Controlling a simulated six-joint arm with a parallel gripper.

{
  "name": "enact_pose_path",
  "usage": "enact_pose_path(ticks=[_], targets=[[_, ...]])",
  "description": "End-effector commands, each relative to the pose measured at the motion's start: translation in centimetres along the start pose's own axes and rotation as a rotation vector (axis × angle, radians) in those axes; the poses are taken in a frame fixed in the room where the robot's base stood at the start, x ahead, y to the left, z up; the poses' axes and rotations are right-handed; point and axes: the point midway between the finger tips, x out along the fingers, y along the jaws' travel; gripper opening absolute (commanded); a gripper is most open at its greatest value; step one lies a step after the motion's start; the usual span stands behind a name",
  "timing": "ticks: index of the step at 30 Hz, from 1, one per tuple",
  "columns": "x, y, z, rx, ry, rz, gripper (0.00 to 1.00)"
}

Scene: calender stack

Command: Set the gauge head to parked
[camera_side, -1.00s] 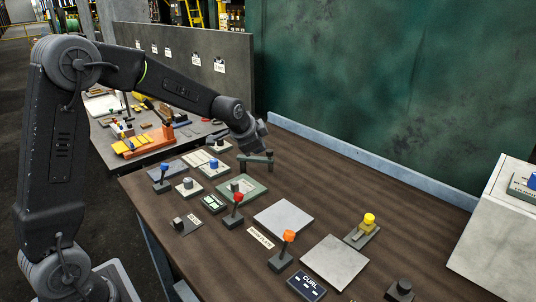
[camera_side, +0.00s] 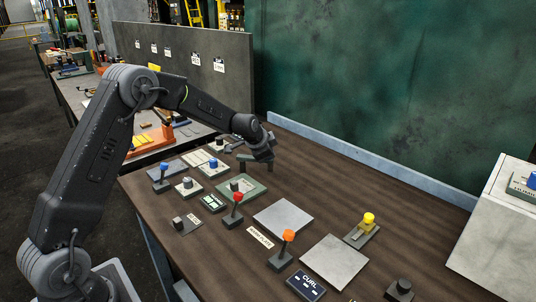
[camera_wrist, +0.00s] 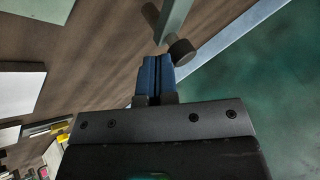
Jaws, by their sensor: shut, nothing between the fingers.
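A grey-green bar (camera_side: 244,158) on a post stands at the back of the bench, behind a green-bordered panel (camera_side: 258,189). I take it for the gauge head; no label on it is readable. In the wrist view the bar (camera_wrist: 174,20) ends in a dark round knob (camera_wrist: 181,52). My gripper (camera_side: 264,158) is at the bar's right end and partly hides it. In the wrist view my gripper's blue fingertips (camera_wrist: 157,62) are shut and empty, close beside the knob. I cannot tell whether they touch it.
Red (camera_side: 238,197), blue (camera_side: 164,168) and orange (camera_side: 289,236) topped levers stand nearer the front. Two bare grey plates (camera_side: 284,218) lie to the right, with a yellow knob (camera_side: 369,219) beyond. A blue-grey rail (camera_side: 370,170) edges the bench before the green wall.

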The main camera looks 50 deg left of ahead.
Motion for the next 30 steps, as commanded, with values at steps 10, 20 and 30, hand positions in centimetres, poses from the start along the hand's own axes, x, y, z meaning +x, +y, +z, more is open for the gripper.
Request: enact_pose_path(ticks=[10, 20, 30], targets=[[0.2, -0.2, -0.1, 0.0, 0.0, 0.0, 0.0], [1.3, -1.8, -0.7, 0.0, 0.003, -0.003, 0.0], [1.1, -1.3, -0.7, -0.001, 0.003, -0.003, 0.0]])
